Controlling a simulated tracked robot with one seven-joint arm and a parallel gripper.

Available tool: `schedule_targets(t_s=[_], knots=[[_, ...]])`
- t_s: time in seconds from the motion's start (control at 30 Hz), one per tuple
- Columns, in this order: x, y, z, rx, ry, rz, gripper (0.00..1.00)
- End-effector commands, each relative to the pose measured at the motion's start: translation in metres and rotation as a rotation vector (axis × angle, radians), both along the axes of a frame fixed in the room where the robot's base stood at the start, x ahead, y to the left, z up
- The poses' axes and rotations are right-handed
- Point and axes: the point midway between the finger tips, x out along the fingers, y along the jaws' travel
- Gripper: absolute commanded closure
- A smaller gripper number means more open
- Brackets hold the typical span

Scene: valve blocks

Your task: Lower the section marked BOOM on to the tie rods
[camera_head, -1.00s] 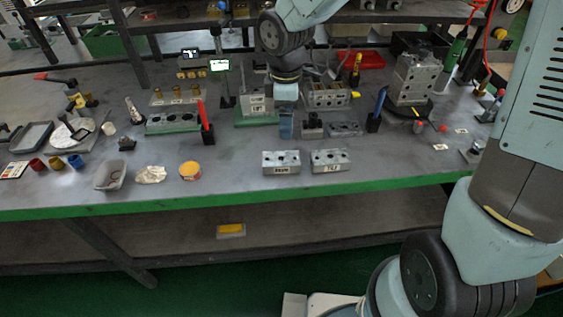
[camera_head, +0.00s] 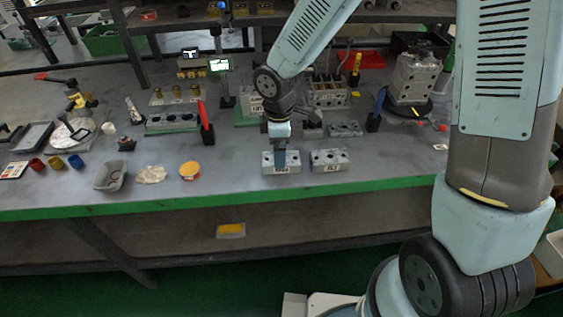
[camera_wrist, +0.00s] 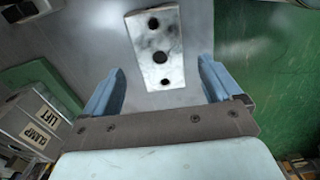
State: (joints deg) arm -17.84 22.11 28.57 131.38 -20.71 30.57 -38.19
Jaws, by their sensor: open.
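My gripper (camera_head: 281,154) points down at the left of two grey front blocks (camera_head: 268,168), and a finger partly covers its label. The label looks like BOOM but is too small to read surely. In the wrist view my open fingers (camera_wrist: 160,88) are empty, and the block's pale top with three holes (camera_wrist: 148,66) shows between and beyond them. Whether they touch it I cannot tell. A stack on a green base (camera_head: 246,122) stands farther back, partly behind my arm. In the wrist view its sections read LIFT and CLAMP (camera_wrist: 28,128). I cannot make out the tie rods.
A second grey block (camera_head: 329,160), its label like TILT, stands close to the right. A red upright tool (camera_head: 205,122) and a blue one (camera_head: 377,108) stand behind. The green front edge (camera_head: 200,202) is near.

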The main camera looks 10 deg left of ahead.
Motion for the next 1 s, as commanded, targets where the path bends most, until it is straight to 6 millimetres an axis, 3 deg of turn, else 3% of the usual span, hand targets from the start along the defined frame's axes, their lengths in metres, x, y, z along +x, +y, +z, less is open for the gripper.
schedule_targets(t_s=[0.3, 0.67, 1.0], knots=[[0.0, -0.005, -0.04, -0.003, 0.003, 0.002, 0.08], [0.0, -0.005, -0.049, -0.001, 0.001, 0.001, 0.08], [0.001, -0.005, -0.048, -0.001, 0.001, 0.001, 0.39]])
